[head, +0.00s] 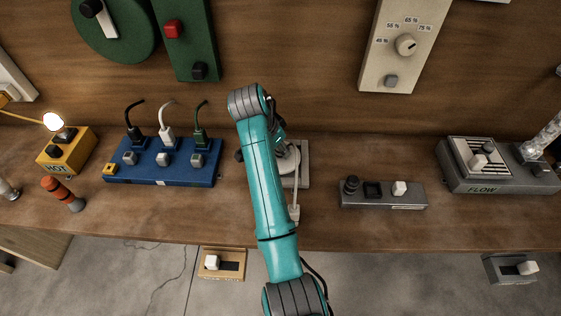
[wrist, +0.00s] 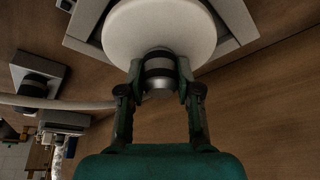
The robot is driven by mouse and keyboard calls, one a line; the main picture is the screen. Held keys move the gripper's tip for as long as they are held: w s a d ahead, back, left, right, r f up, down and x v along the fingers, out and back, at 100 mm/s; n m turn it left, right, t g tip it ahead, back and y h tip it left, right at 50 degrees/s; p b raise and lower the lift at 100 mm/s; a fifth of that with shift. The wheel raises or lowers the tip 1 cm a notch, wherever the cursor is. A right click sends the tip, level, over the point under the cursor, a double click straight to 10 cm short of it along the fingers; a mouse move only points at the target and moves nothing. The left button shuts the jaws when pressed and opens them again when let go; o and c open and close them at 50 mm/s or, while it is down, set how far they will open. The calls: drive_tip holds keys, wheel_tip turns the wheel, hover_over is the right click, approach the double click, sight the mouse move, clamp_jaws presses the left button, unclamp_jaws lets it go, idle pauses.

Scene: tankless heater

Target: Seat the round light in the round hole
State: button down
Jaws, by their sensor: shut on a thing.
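The round light (wrist: 160,30) is a white disc with a dark, banded grip (wrist: 158,68) on its near side. My gripper (wrist: 158,76) is shut on this grip, one finger on each side. In the wrist view the disc lies in front of a pale grey panel (wrist: 238,18) with a raised frame. The disc covers the middle of the panel, so the round hole is hidden. I cannot tell whether the disc is seated or apart from it. In the head view my arm covers much of the light, and the panel (head: 304,165) shows just right of the arm.
A white cord (head: 294,212) hangs at the bench front; a pale cord (wrist: 60,102) crosses left in the wrist view. A blue power strip (head: 160,172) with plugs stands left, a grey switch box (head: 383,202) right. Bare wood lies between the panel and that box.

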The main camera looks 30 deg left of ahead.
drive_tip(key=shift+f, duration=0.8)
idle(0.8)
drive_tip(key=c, duration=0.7)
unclamp_jaws()
drive_tip(key=shift+v, duration=3.75)
